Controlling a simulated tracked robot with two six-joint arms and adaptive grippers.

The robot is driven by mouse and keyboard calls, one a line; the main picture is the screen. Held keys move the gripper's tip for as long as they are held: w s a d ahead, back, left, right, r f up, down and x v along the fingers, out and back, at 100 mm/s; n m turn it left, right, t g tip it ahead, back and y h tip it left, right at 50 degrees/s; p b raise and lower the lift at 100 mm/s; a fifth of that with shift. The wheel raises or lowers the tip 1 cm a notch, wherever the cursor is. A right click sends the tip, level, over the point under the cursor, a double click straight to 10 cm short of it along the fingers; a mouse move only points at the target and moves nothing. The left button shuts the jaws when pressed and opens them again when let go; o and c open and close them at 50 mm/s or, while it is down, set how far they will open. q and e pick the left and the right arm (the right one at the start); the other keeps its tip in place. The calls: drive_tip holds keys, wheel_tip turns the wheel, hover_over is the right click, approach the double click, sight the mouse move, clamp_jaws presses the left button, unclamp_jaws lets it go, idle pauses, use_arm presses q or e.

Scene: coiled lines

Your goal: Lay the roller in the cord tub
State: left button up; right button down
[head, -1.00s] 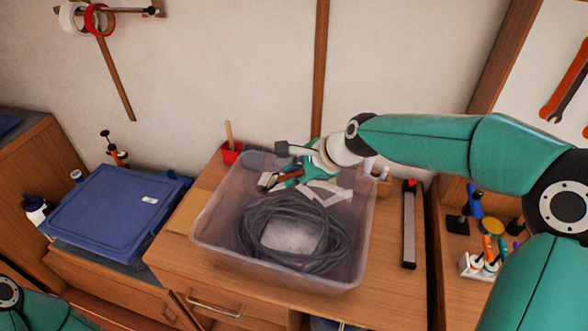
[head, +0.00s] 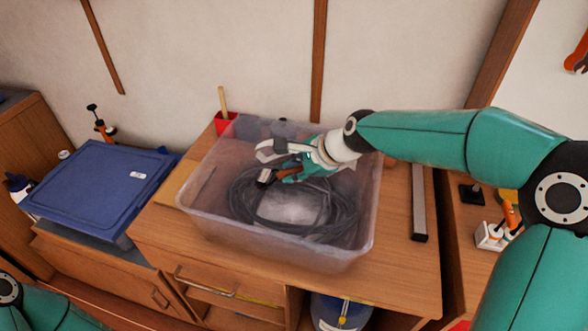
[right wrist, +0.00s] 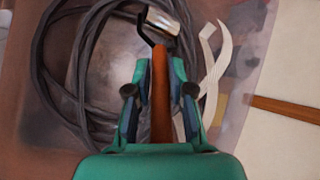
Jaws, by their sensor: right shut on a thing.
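The cord tub (head: 275,249) is a clear, lilac-tinted open box on the wooden cabinet. A dark grey cord (head: 240,207) lies coiled in it, also seen in the right wrist view (right wrist: 47,70). My right gripper (head: 292,170) is inside the tub's outline, over the far part of the coil. It is shut on the red-brown handle of the roller (head: 265,177). In the right wrist view the roller's handle (right wrist: 160,107) runs between the fingers (right wrist: 160,80), with its pale head beyond them over the cord. Whether the roller touches the cord is unclear. My left gripper is out of view.
Pale curved strips (right wrist: 216,62) show beside the gripper in the right wrist view. A red pot (head: 223,122) stands behind the tub. A blue lidded box (head: 98,185) is at left. A long bar (head: 419,203) lies to the right of the tub.

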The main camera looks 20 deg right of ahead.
drive_tip(key=shift+f, duration=0.15)
drive_tip(key=c, duration=0.9)
unclamp_jaws()
drive_tip(key=shift+c, duration=0.2)
drive_tip(key=shift+s, duration=0.1)
drive_tip(key=v, duration=1.2)
drive_tip(key=shift+f, duration=0.1)
